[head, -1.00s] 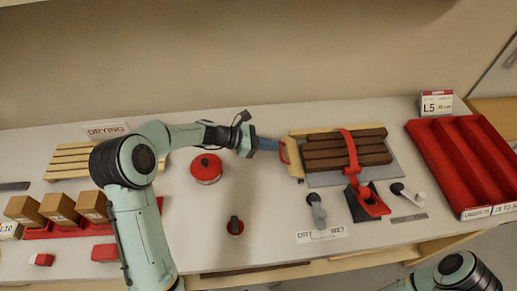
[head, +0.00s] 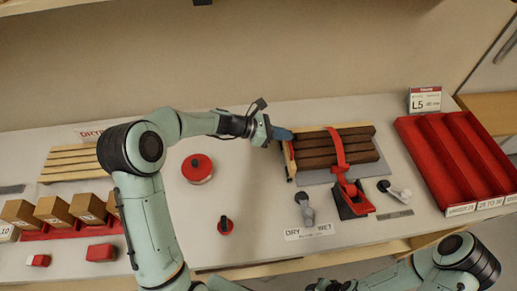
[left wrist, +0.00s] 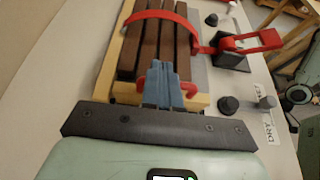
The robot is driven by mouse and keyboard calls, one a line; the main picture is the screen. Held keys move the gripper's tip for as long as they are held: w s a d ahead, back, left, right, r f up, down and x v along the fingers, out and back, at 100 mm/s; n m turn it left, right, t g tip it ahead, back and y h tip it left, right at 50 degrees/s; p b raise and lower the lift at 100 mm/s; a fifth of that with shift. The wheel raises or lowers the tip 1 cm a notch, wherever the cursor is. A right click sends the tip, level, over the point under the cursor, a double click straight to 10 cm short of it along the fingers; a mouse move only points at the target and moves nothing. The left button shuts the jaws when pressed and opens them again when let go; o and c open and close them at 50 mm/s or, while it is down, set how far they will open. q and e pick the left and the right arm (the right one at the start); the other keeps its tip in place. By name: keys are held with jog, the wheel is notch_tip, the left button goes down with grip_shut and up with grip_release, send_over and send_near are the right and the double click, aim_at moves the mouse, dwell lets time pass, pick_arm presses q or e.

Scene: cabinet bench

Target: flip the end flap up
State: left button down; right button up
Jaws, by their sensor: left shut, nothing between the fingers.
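The fixture holds dark brown boards (head: 330,149) on a light wooden base under a red strap (head: 338,148). The red end flap (head: 290,158) is at the fixture's left end and looks narrow, close against the board ends; its exact tilt is hard to tell. In the left wrist view, parts of the red flap (left wrist: 190,88) show beside my fingers, which hide its middle. My left gripper (head: 284,134) is shut and empty, its blue fingertips at the flap's upper end. It also shows in the left wrist view (left wrist: 158,78). My right gripper is out of view.
A red lever clamp (head: 352,198) and grey-handled knob (head: 304,205) stand in front of the fixture. A red ribbed tray (head: 455,160) lies right. A round red tin (head: 197,168), pale slatted rack (head: 72,164) and several tan blocks (head: 53,208) are left.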

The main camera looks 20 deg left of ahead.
pick_arm(q)
jog(key=shift+w+d, duration=0.15)
jog(key=shift+d, duration=0.05)
dwell(0.6)
jog(key=v, duration=1.3)
jog(key=shift+b, duration=0.3)
jog(key=shift+a+r, duration=0.1)
